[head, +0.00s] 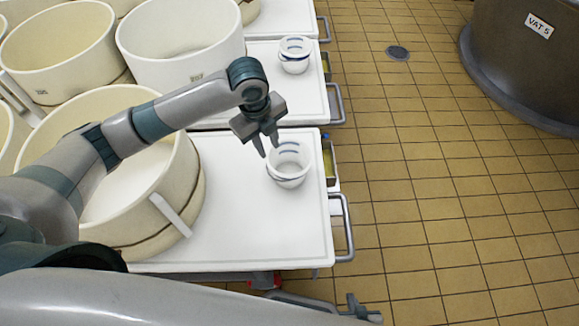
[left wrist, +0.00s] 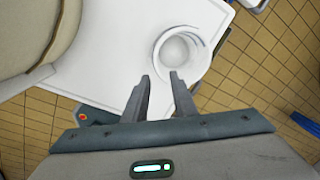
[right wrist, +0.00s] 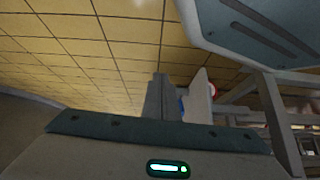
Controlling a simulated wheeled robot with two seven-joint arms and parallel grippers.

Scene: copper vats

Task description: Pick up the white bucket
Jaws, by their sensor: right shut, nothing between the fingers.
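A white bucket (head: 288,178) with blue marks inside stands upright on the near white table (head: 240,240), close to its right edge. It also shows in the left wrist view (left wrist: 182,62), just beyond the fingertips. My left gripper (head: 266,150) points down above and slightly left of the bucket's rim. Its fingers are apart and empty in the left wrist view (left wrist: 160,77). They appear not to touch the bucket. My right gripper (head: 360,304) is low at the bottom of the head view, in front of the table. It is shut and empty in the right wrist view (right wrist: 178,84).
A large cream tub (head: 110,205) stands left of the bucket on the near table. A similar white bucket (head: 294,64) is on the table behind. A metal handle (head: 344,228) sticks out from the near table's right side. Tiled floor (head: 430,200) lies clear to the right.

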